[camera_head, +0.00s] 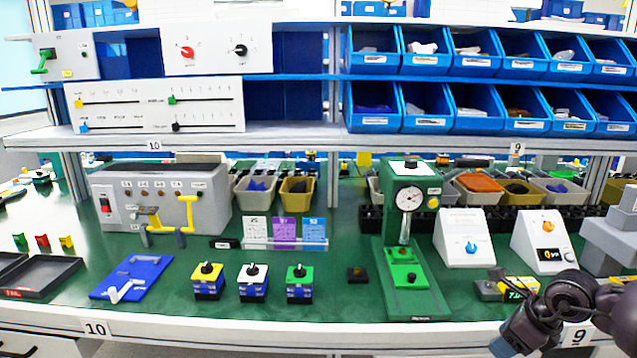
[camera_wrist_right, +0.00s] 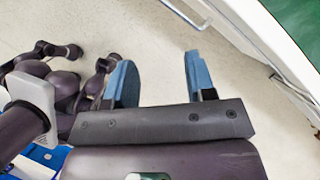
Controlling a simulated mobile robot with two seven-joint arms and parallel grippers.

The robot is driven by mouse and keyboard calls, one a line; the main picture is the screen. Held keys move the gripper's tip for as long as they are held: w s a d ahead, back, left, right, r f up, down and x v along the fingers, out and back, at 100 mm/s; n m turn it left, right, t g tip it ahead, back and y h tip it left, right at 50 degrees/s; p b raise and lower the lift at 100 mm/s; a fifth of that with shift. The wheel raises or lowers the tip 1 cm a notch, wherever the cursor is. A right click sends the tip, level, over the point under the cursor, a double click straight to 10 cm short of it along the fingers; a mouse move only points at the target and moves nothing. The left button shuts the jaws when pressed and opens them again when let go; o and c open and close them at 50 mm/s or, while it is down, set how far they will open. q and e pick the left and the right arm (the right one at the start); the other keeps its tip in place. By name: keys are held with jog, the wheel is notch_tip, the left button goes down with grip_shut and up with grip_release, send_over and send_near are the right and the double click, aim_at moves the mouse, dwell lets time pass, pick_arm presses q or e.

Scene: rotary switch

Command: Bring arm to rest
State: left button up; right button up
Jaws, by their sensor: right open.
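My right gripper (camera_wrist_right: 158,80) is open, with nothing between its two blue fingers in the right wrist view. Beneath the fingers is pale floor. In the head view my right arm comes in at the lower right, and the gripper (camera_head: 503,347) hangs at the table's front edge, partly cut off by the frame. Three rotary switches stand in a row on the green table: one with a yellow top (camera_head: 207,281), one with a white top (camera_head: 252,282) and one with a green top (camera_head: 299,283). The gripper is well to their right and apart from them. My left gripper is not in view.
A green gauge stand (camera_head: 406,283) is right of the switches. Two white knob boxes (camera_head: 468,238) (camera_head: 541,242) stand behind my right arm. A blue board (camera_head: 131,277) and a dark tray (camera_head: 38,276) lie at left. Shelves with blue bins (camera_head: 424,62) rise behind.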

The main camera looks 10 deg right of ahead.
jog(key=w+a+r+m+t+y, duration=0.4)
jog(key=a+r+m+t+y, duration=0.25)
jog(key=a+m, duration=0.4)
jog(key=s+a+f+m+t+h+p, duration=0.15)
jog(key=s+f+m+h, duration=0.35)
jog(key=m, duration=0.6)
jog(key=s+f+m+t+h+p, duration=0.25)
jog(key=s+f+m, duration=0.4)
jog(key=m, duration=0.45)
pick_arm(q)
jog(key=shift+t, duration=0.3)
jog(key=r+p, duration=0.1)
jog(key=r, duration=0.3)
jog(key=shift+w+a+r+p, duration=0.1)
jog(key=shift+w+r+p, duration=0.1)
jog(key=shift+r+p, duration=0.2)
pick_arm(e)
jog(key=s+a+f+m+g, duration=0.2)
jog(key=s+a+f+m, duration=0.1)
jog(key=s, duration=0.4)
jog(key=s+a+f+m+g+h, duration=0.1)
jog(key=s+a+f+m, duration=0.2)
jog(key=s+f+m, duration=0.2)
jog(key=s, duration=0.3)
jog(key=shift+s+m+g+h, duration=0.25)
jog(key=shift+m+g+h, duration=0.05)
jog(key=shift+m+g, duration=0.05)
